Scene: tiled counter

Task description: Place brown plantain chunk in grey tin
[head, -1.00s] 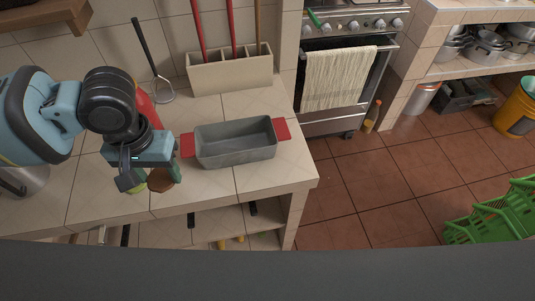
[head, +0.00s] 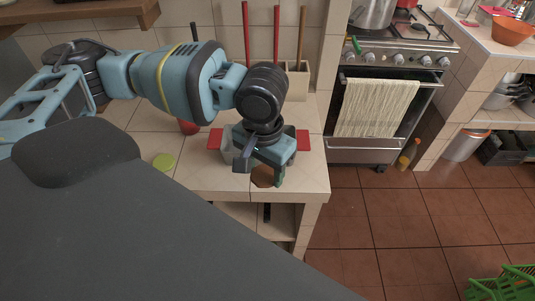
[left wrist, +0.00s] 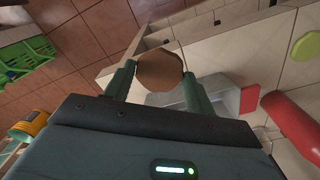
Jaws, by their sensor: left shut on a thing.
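My left gripper (head: 263,177) is shut on the brown plantain chunk (head: 263,180), which shows below and between the fingers. In the left wrist view the chunk (left wrist: 159,70) sits between both green fingertips. The grey tin (head: 228,153) with red handles stands on the counter, largely hidden behind my gripper in the head view. The chunk appears at the tin's near side, by the counter's front edge; its exact height is unclear. In the left wrist view the tin (left wrist: 222,93) is partly seen behind the right finger. My right gripper is out of view.
A green disc-shaped item (head: 164,161) lies on the counter left of the tin. A red bottle (left wrist: 291,121) shows in the left wrist view. A holder with red-handled tools (head: 298,82) stands behind.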

